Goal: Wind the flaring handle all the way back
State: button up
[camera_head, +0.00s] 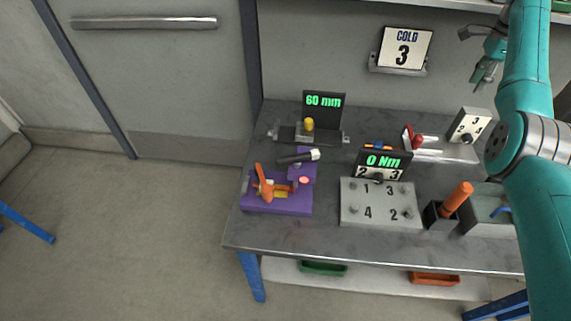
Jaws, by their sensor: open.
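A purple fixture (290,207) stands at the left of the bench, with an upright orange handle (263,181) on it. I take this to be the flaring tool, but cannot tell for sure. A dark rod with a white end (298,157) lies across the fixture's raised rear part. A pinkish round part (303,181) sits to the right of the orange handle. How far the handle is wound does not show. My gripper (484,79) is open and empty, high at the upper right, well apart from the fixture and touching nothing.
A display reading 60 mm (324,101) stands behind the fixture. A 0 Nm display (382,161) and numbered plate (380,216) stand to its right. An orange-handled tool (457,196) stands upright in a dark holder. The bench's front left (270,233) is clear.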

aim_at(296, 159)
jog(key=k+u, duration=0.45)
jog(key=k+j+u, duration=0.15)
jog(key=u, duration=0.25)
jog(key=k+l, duration=0.1)
jog(key=l+u, duration=0.05)
jog(key=l, duration=0.05)
